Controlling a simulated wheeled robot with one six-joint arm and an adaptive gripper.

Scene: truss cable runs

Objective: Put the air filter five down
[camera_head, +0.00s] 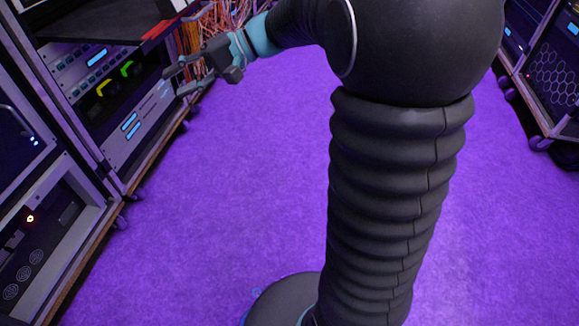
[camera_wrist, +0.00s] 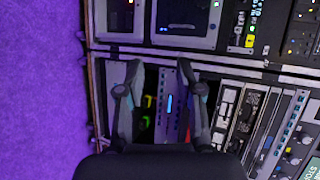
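My gripper (camera_head: 190,76) is in front of the left rack, its two fingers apart with nothing seen between them. In the wrist view my gripper (camera_wrist: 160,90) also shows open, its fingers spread across the rack front. Behind the gap are a yellow handle-like part (camera_head: 103,88) and a green one (camera_head: 127,69) in a dark bay. They also show in the wrist view as a yellow part (camera_wrist: 149,101) and a green part (camera_wrist: 144,123). I cannot make out any thing as air filter five.
Left equipment racks (camera_head: 140,125) carry panels with blue displays. A black tray-like shelf (camera_head: 105,44) with a red edge juts out above the bay. Orange cables (camera_head: 218,20) hang behind my gripper. Another rack (camera_head: 550,75) stands at right. The purple floor (camera_head: 235,170) between is clear.

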